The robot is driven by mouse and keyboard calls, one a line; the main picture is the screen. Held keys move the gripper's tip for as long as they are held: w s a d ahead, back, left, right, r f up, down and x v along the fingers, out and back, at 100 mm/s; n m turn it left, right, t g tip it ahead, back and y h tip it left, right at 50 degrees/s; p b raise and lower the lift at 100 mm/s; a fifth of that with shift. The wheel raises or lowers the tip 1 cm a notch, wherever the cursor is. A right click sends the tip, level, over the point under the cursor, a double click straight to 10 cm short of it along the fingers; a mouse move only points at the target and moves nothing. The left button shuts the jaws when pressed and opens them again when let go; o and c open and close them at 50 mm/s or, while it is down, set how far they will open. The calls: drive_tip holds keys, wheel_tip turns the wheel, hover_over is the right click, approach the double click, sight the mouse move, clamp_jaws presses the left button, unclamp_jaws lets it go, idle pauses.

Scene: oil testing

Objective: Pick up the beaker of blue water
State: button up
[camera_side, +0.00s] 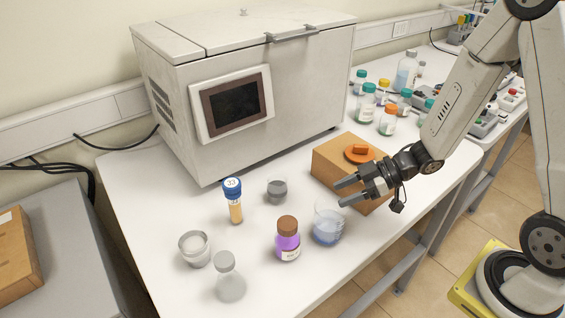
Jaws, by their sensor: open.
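The beaker of blue water (327,228) is a clear glass beaker with pale blue liquid. It stands upright on the white table (150,235), near its front edge and just right of a purple bottle. My gripper (340,193) is open and empty. Its two dark fingers point left in the picture, and they appear above and slightly right of the beaker's rim. I cannot tell the exact depth gap, but the fingers do not close around the beaker.
A brown-capped purple bottle (287,239) stands close left of the beaker. A cardboard-coloured box (335,167) is behind my gripper. A large machine (230,90) fills the back.

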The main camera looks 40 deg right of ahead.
sight(322, 201)
drive_tip(key=shift+x, duration=2.1)
clamp_jaws()
